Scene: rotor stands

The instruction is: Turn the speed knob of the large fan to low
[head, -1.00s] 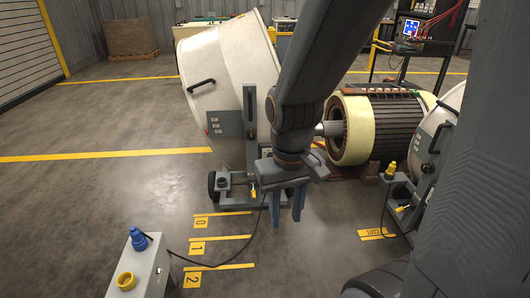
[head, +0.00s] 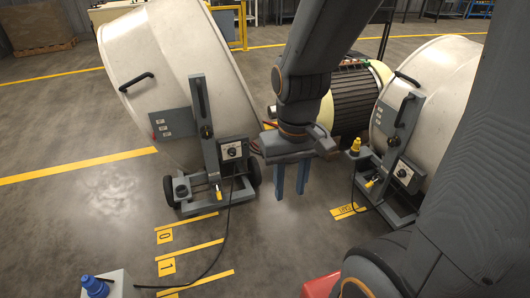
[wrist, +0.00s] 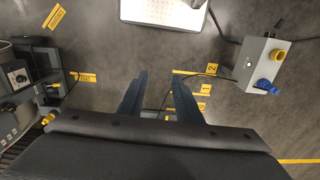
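Two big off-white drum fans stand on wheeled grey frames in the head view. The left fan (head: 160,75) looks the larger; its control box (head: 233,150) has a pale dial with a dark knob (head: 232,152). The right fan (head: 425,110) has a similar box with a knob (head: 403,173). The pointer settings are too small to read. My gripper (head: 291,195) hangs between the two fans, fingers down, right of the left fan's control box and apart from it. In the wrist view my gripper (wrist: 158,100) is open with nothing between its fingers.
A grey box (wrist: 264,62) with yellow and blue sockets stands on the floor, a black cable running from it. Yellow floor markings (head: 166,237) lie before the left fan. A striped rotor (head: 355,98) sits behind my arm. Floor before the fans is mostly clear.

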